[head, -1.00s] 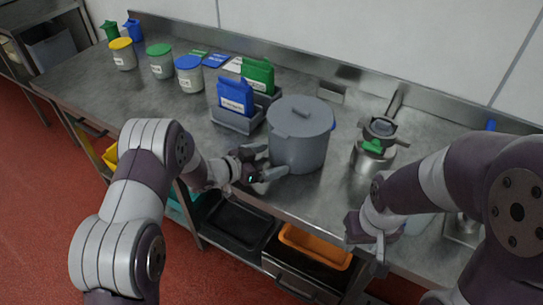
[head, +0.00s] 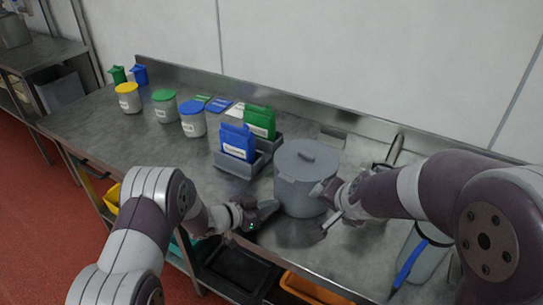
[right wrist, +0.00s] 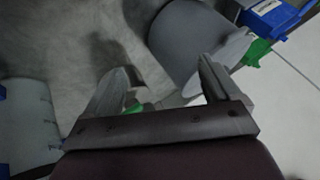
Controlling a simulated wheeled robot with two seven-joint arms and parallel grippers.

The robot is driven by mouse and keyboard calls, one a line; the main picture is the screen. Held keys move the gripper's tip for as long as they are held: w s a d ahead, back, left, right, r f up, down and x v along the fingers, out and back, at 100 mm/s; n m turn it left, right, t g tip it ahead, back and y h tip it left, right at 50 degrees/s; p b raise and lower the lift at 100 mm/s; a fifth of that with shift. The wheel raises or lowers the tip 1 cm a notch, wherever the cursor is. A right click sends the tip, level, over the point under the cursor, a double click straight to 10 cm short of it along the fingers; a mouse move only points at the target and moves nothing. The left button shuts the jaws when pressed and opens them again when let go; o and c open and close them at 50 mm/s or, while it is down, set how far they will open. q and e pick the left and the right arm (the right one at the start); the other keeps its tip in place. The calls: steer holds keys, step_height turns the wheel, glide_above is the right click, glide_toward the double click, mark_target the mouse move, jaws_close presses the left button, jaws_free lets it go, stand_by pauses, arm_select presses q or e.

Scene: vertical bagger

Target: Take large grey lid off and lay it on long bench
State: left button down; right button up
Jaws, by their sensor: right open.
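The large grey lid (head: 306,157) sits on the grey pot (head: 296,195) on the steel bench (head: 95,125). My left gripper (head: 264,212) is low at the pot's left front side; whether it touches the pot, or how far its fingers are apart, is not clear. My right gripper (head: 326,207) is at the pot's right side, below the lid. In the right wrist view its fingers (right wrist: 163,85) are spread with nothing between them, and the pot (right wrist: 187,42) shows just beyond them.
A grey holder (head: 233,165) with blue (head: 238,143) and green (head: 259,122) packs stands left of the pot. Several lidded jars stand further left. A blue-handled container (head: 424,258) is at the right front. The bench's left part has bare room.

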steer(key=w+r+m+t+h, duration=0.4)
steer(key=w+r+m+t, duration=0.2)
steer(key=w+r+m, duration=0.9)
steer(key=m+g, duration=1)
steer(key=m, duration=1.1)
glide_toward(285, 178)
steer(key=x, duration=0.8)
steer(key=shift+s, duration=0.1)
steer(key=shift+a+r, duration=0.1)
steer(key=c, duration=1.4)
